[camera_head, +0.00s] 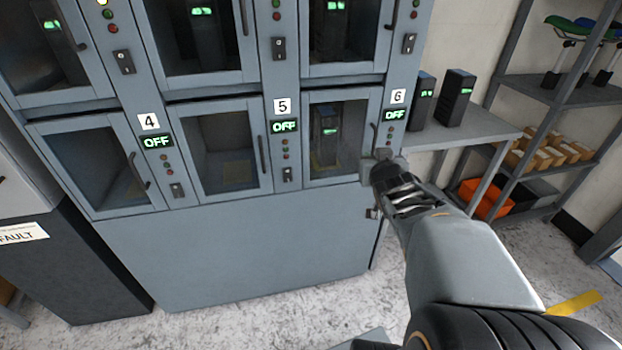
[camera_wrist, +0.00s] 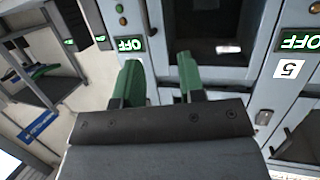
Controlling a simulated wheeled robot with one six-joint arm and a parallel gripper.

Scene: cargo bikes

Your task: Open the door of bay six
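A dark battery with a green light (camera_head: 325,135) stands behind the glass. My gripper (camera_head: 372,165) is at the door's lower right, close to the handle's lower end. In the wrist view, my gripper (camera_wrist: 158,68) has its two green-padded fingers apart, in front of the locker.
Bay six's display (camera_head: 394,115) reads OFF, as do bays four and five. Two dark batteries (camera_head: 455,97) stand on a grey bench (camera_head: 480,130) to the right. Shelving with an orange bin (camera_head: 485,198) stands behind. The floor before the locker is clear.

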